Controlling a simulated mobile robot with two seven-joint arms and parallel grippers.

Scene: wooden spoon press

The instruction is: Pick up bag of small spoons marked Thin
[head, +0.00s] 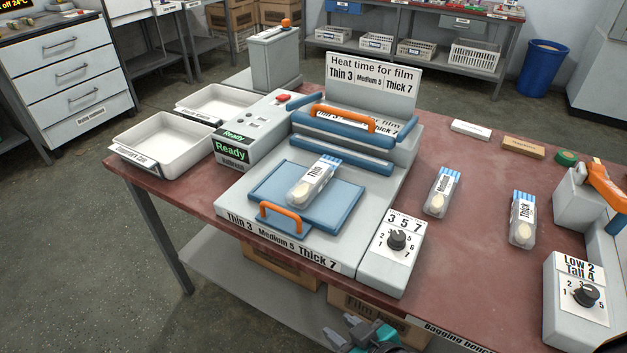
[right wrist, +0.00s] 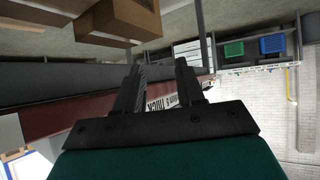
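The bag of small spoons marked Thin (head: 313,180) is a clear bag with a blue-striped top. It lies on the blue plate (head: 338,208) of the press, in front of the raised blue bar with an orange handle. My right gripper (head: 362,330) is low at the bottom edge of the head view, in front of the bench and well apart from the bag. In the right wrist view its two dark fingers (right wrist: 158,78) are spread with nothing held between them. The bag cannot be made out in that view. My left gripper is not in view.
Bags marked Medium (head: 441,192) and Thick (head: 522,219) lie on the red bench right of the press. A dial box (head: 392,262) stands at the press's front right. Two white trays (head: 163,145) are at the left. Bare bench lies around the two bags.

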